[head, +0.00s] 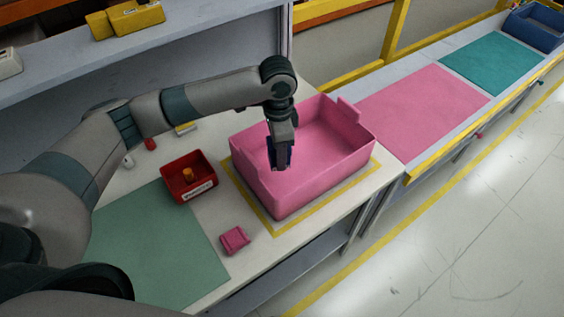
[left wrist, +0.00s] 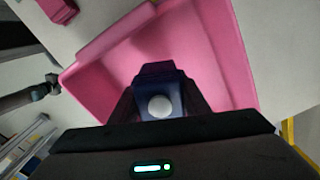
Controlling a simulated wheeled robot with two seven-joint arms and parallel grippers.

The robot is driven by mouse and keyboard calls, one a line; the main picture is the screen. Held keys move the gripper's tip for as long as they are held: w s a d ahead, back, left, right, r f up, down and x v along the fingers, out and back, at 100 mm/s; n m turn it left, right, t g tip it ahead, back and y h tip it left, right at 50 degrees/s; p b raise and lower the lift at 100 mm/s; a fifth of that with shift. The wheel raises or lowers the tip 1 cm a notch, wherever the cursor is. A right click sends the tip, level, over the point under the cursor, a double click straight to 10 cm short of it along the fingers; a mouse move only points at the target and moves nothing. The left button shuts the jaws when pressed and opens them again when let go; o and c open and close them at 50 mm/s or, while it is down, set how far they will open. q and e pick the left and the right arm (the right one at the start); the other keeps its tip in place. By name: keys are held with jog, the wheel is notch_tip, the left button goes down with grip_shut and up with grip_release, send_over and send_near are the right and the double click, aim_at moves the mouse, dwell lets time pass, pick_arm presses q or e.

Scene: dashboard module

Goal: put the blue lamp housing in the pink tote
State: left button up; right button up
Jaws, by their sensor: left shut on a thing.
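The pink tote (head: 325,182) stands open on the workbench inside a yellow taped outline. My left gripper (head: 280,165) points down over the left part of the tote's opening. It is shut on the blue lamp housing (left wrist: 160,88), a dark blue piece with a round white face between the fingers. In the head view the housing is mostly hidden by the fingers. In the left wrist view the tote (left wrist: 215,45) surrounds the housing on several sides. I cannot tell how high the housing is above the tote floor. My right gripper is not in view.
A red bin (head: 190,182) with an orange piece inside stands left of the tote. A small pink part (head: 235,240) lies in front, near a green mat (head: 155,250). A shelf (head: 200,45) with yellow boxes runs behind. Pink and teal mats on the right counter are bare.

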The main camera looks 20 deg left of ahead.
pick_arm(q)
jog(key=shift+f, duration=1.05)
jog(key=shift+f+p, duration=0.35)
jog(key=shift+f, duration=0.15)
jog(key=shift+f+p, duration=0.3)
jog(key=shift+f, duration=1.05)
jog(key=shift+f, duration=0.15)
jog(key=o, duration=1.2)
jog(key=shift+c, duration=0.2)
